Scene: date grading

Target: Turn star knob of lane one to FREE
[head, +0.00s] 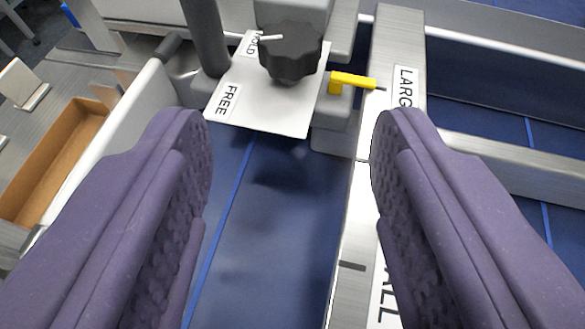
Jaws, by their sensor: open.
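The black star knob (292,55) sits on a light plate (262,100) at the top middle of the head view. A white pointer line on the knob runs left toward the HOLD label (252,43), which the knob partly crowds. The FREE label (228,101) is on the plate's lower left. My gripper (290,135) has two purple padded fingers, spread wide apart with nothing between them. The fingers are on the near side of the knob, not touching it. No lane number shows.
A yellow piece with a dark tip (350,82) sticks out right of the knob. A dark post (207,38) stands close left of it. A metal rail with a LARGE label (404,86) runs along the right. Blue belt (270,230) lies below. A brown bin (62,155) is at left.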

